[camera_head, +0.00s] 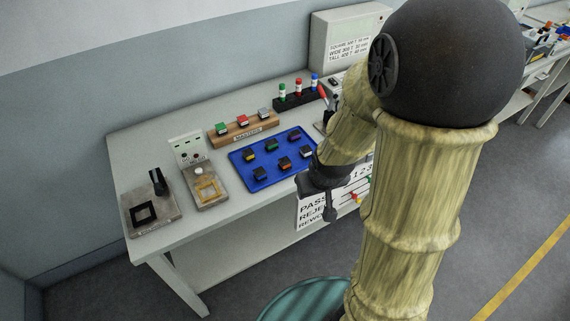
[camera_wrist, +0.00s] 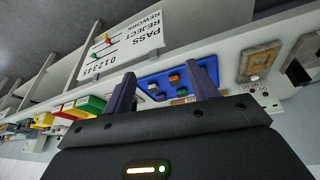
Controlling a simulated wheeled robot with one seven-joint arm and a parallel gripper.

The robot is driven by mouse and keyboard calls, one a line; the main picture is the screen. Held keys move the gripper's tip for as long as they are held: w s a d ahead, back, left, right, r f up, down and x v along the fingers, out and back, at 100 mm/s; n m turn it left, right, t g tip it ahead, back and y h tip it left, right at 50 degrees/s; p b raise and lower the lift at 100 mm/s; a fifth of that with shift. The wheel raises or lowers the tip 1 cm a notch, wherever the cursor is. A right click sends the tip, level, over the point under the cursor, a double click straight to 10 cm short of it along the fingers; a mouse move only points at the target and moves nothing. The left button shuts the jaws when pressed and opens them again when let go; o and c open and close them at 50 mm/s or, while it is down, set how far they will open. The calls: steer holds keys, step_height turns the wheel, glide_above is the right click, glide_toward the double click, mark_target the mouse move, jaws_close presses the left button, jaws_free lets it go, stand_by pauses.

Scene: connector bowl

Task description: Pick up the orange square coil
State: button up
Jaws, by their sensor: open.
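Several small dark square coils with coloured tops sit in two rows on a blue tray (camera_head: 240,158) on the bench. The one with an orange top (camera_head: 284,163) appears to be in the front row, in the middle; the colours are small and hard to tell apart. My gripper (camera_head: 328,208) is in front of the bench edge, right of the tray and apart from the coils. In the wrist view my gripper (camera_wrist: 167,70) is open and empty, with the blue tray (camera_wrist: 150,75) beyond its fingers and an orange-topped coil (camera_wrist: 174,78) between them.
A wooden masters block (camera_head: 243,133) with coloured coils stands behind the tray. Left of it are a fixture with a yellow square (camera_head: 207,190) and a plate with a black square (camera_head: 143,213). A dark rack of coloured bottles (camera_head: 298,97) stands behind. A PASS/REJECT/REWORK sign (camera_head: 311,211) hangs in front.

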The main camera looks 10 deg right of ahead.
steer(key=w+d+f+n+t+y+p, duration=0.1)
steer(key=w+f+t+y, duration=0.3)
steer(key=w+f+t, duration=0.4)
step_height(320, 180, down, 3)
steer(key=shift+w+d+r+n+t+p, duration=0.15)
steer(key=shift+w+d+n+t+p, duration=0.25)
steer(key=shift+w+d+n, duration=0.25)
steer(key=shift+d+b, duration=0.1)
steer(key=shift+b, duration=0.3)
steer(key=w+b, duration=0.1)
steer(key=b, duration=0.2)
steer(key=shift+f, duration=0.35)
steer(key=shift+b, duration=0.6)
steer(key=b, duration=0.3)
steer(key=w+b, duration=0.1)
steer(key=b, duration=0.2)
steer(key=shift+a+f, duration=0.25)
steer(key=shift+a, duration=0.05)
